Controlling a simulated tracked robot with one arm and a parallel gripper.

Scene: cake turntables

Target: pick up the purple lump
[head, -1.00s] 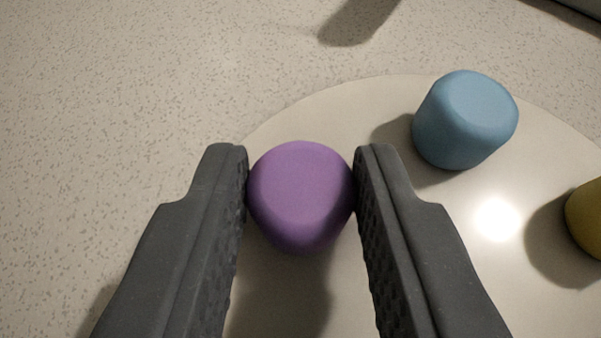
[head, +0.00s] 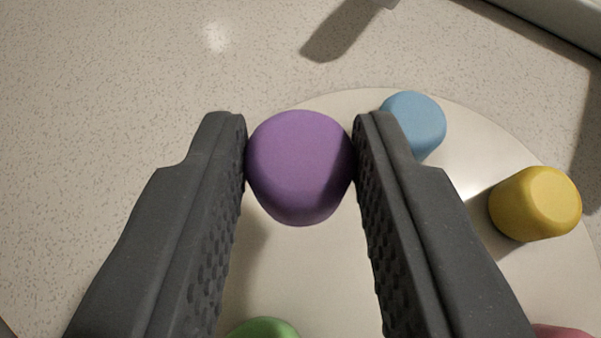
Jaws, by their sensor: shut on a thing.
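The purple lump (head: 300,168) is a rounded, matte piece between the two dark fingers of my gripper (head: 300,150). Both fingertips touch its sides, and the gripper is shut on it. It appears held above the pale round turntable (head: 320,275). The lower parts of the fingers hide some of the turntable.
A blue lump (head: 414,124) stands behind the right finger, partly hidden by it. A yellow lump (head: 536,204) stands farther right. A green lump (head: 264,328) and a pink lump (head: 562,331) show at the bottom edge. The speckled counter (head: 110,90) at left is clear.

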